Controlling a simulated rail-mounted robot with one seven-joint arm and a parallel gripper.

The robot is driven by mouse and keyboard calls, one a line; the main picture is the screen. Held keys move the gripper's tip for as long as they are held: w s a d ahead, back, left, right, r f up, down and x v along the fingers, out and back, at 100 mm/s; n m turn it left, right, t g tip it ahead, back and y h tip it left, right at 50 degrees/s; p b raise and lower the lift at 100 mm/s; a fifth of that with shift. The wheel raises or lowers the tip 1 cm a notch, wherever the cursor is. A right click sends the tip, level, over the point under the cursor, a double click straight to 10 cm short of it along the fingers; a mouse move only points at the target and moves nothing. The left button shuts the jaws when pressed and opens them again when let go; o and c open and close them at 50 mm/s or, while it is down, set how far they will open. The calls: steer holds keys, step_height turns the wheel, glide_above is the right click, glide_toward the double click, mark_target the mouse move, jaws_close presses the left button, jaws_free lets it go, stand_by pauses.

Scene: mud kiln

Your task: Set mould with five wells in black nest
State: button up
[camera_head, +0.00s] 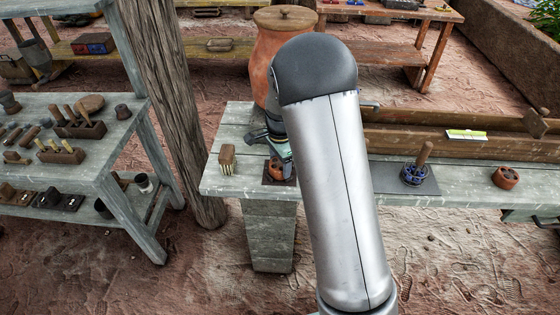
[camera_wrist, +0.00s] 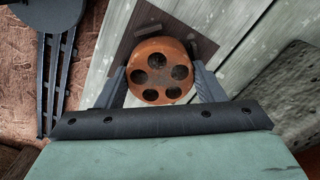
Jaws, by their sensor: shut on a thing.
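A round orange-brown mould with five dark wells (camera_wrist: 158,70) sits between my gripper's fingers (camera_wrist: 162,84) in the wrist view, with a finger against each side. My gripper is shut on it. Just beyond and beneath it is a dark brown square plate (camera_wrist: 205,48) with small raised dark blocks. In the head view, the mould (camera_head: 282,172) shows below my gripper (camera_head: 280,156), over that plate at the bench's left end. I cannot tell whether it touches the plate. A dark grey plate (camera_head: 430,187) farther right bears a blue-black round piece (camera_head: 414,175) with an upright wooden handle.
Another orange-brown round mould (camera_head: 506,178) stands at the bench's right. A brush-like wooden block (camera_head: 227,158) stands left of my gripper. A large clay jar (camera_head: 268,50) is behind. My arm hides the middle of the bench (camera_head: 385,199). A tool-laden shelf (camera_head: 70,105) stands left.

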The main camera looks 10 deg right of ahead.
mark_target(280, 163)
steer(key=shift+f, duration=0.15)
steer(key=o, duration=1.2)
step_height(280, 163, up, 12)
steer(key=s+n, duration=0.5)
steer(key=s, duration=0.4)
steer(key=s+n, duration=0.5)
steer(key=s, duration=0.5)
steer(key=s+a+r+n, duration=0.1)
steer(key=s+n, duration=0.4)
steer(key=s, duration=0.5)
steer(key=shift+s, duration=0.25)
